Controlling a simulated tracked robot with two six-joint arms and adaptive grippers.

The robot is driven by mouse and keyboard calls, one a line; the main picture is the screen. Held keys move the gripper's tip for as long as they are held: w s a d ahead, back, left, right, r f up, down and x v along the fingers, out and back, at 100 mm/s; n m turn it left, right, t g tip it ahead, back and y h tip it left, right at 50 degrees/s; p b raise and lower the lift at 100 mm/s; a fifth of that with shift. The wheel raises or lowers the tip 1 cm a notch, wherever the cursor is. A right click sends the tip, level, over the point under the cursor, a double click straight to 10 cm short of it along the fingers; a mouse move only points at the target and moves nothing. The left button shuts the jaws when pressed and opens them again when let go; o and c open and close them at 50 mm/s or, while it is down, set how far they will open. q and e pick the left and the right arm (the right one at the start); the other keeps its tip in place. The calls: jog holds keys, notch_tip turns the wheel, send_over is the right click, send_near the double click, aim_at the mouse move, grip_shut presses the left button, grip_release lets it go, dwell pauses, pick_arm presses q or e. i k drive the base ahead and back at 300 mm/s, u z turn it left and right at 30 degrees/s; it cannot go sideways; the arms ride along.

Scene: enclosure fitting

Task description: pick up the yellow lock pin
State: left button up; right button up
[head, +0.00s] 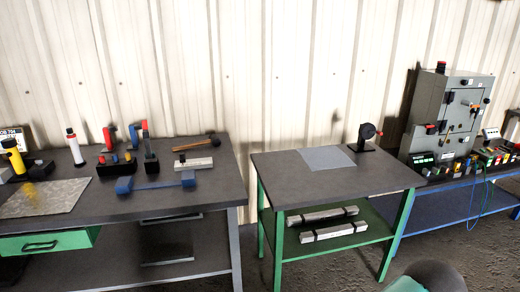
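I cannot make out the yellow lock pin for sure. Small yellow spots show on the front of the grey cabinet (460,118) at the right, at its upper door edge (450,96); they are too small to identify. A larger yellow cylinder (14,156) with a dark top stands at the far left on the dark bench. Neither of my grippers is in view.
The left bench (120,207) carries several tools, a blue handled piece (155,184) and a hammer (195,144). The middle green-legged table (285,180) holds a grey mat (326,158) and a black stand (365,137). Coloured parts and a cable crowd the right bench (440,203).

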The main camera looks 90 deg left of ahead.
aim_at(128, 158)
jog(key=z, duration=0.4)
jog(key=i, duration=0.45)
jog(key=u, duration=2.55)
jog(key=i, duration=0.3)
jog(key=u, duration=2.85)
jog(key=i, duration=1.05)
jog(key=z, duration=0.65)
